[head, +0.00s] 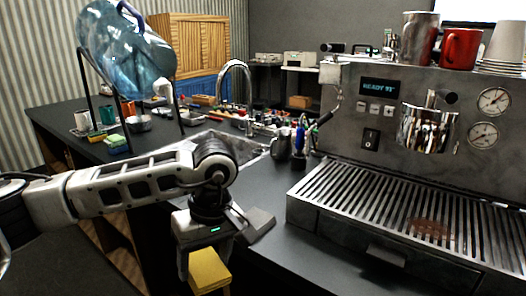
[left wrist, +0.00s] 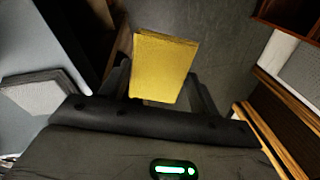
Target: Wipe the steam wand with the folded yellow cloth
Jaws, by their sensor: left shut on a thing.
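The folded yellow cloth (head: 209,270) hangs in my left gripper (head: 207,258), which is shut on it and points down. In the left wrist view the cloth (left wrist: 163,68) sits between the two fingers (left wrist: 165,95). The gripper is low, by the counter's front edge. The steam wand (head: 336,106) is a thin curved metal pipe at the left side of the espresso machine (head: 400,160). It is to the right of and beyond the gripper, well apart from the cloth. Its lower end is hard to make out near the tools. My right gripper is not in view.
A slatted drip tray (head: 400,212) juts out from the machine. A sink with a tall faucet (head: 238,85) lies behind my left arm.

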